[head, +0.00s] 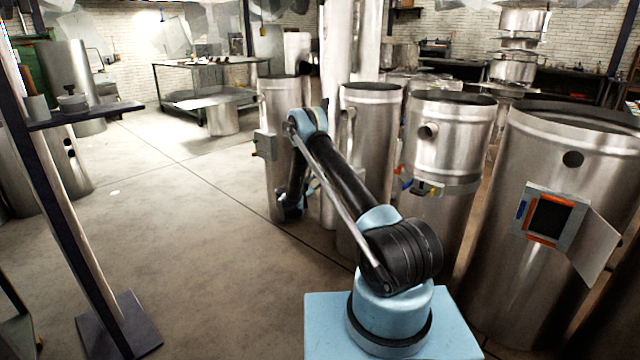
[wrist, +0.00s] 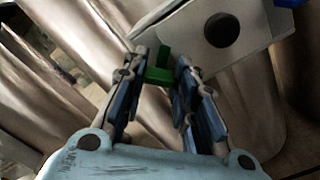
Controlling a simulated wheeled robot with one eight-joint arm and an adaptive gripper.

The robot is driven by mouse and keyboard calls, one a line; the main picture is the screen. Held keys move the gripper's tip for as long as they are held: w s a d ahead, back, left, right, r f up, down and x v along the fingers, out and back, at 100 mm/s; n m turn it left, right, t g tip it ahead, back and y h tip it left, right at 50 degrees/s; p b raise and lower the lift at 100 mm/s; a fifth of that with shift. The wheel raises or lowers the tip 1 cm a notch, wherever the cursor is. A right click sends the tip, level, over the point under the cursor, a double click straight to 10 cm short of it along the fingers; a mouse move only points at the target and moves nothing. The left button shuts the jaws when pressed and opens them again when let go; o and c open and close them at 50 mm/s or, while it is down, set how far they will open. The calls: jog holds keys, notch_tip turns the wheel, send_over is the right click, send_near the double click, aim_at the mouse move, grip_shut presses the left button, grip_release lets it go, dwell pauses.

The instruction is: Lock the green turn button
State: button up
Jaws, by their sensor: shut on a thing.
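The green turn button (wrist: 158,74) is between the fingers of my gripper (wrist: 162,66) in the wrist view. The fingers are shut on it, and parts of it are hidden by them. It is beside the edge of a pale metal box (wrist: 240,25) with a round dark hole in its face. I cannot tell from this view how far the button is turned. In the head view my arm hides the gripper and the button.
A small box (head: 264,145) sits on the leftmost pipe of the near row. To the right, a large pipe (head: 545,240) carries an orange-framed opening (head: 549,218) with its door (head: 597,248) swung out. A dark post stand (head: 60,210) is at left. The floor (head: 190,250) between is clear.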

jog(key=shift+s+d+f+m, duration=0.1)
jog(key=shift+m, duration=2)
jog(key=shift+s+d+f+m, duration=0.1)
jog(key=shift+m, duration=2)
jog(key=o, duration=1)
jog(key=shift+f, duration=0.1)
jog(key=shift+o, duration=0.2)
jog(key=shift+w+a, duration=0.1)
